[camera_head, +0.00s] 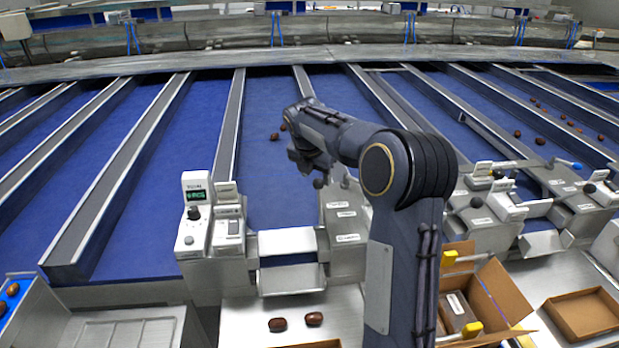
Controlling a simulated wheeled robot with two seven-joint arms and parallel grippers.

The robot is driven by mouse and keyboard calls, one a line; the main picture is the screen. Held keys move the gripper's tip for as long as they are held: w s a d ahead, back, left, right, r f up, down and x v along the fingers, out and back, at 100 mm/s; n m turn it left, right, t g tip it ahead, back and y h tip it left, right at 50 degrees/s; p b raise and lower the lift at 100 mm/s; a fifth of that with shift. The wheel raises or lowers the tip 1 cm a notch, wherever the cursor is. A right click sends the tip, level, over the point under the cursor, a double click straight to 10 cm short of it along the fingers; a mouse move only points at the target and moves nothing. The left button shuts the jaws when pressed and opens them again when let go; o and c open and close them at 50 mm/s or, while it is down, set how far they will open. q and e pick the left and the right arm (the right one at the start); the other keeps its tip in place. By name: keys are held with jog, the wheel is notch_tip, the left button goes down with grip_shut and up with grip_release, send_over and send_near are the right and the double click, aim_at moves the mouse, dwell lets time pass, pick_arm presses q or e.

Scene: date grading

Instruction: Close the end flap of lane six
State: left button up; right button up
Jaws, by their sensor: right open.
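A metal end flap (291,279) hangs tilted down and outward at the front end of the central blue lane (265,190). A second flap (540,244) shows at a lane end on the right. I cannot read lane numbers, so I cannot tell which is lane six. My right gripper (308,168) is open above the central lane, behind the flap and not touching it. My right arm hides part of the lane to its right. My left gripper is not in view.
A control box with a green display (196,212) stands left of the flap. Two dates (277,324) lie on the metal shelf below. Dates (274,137) also lie up the central lane. An open carton (500,297) and a shallow cardboard tray (583,314) stand at right.

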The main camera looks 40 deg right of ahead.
aim_at(319, 188)
jog(key=shift+n, duration=0.3)
jog(key=b+x, duration=0.1)
jog(key=x, duration=0.6)
jog(key=shift+w+d+b, duration=0.2)
jog(key=shift+w+b, duration=0.05)
jog(key=shift+b, duration=0.1)
jog(key=shift+w+d+f+b, duration=0.1)
jog(key=shift+d+f+b, duration=0.2)
jog(key=shift+f, duration=0.1)
grip_shut()
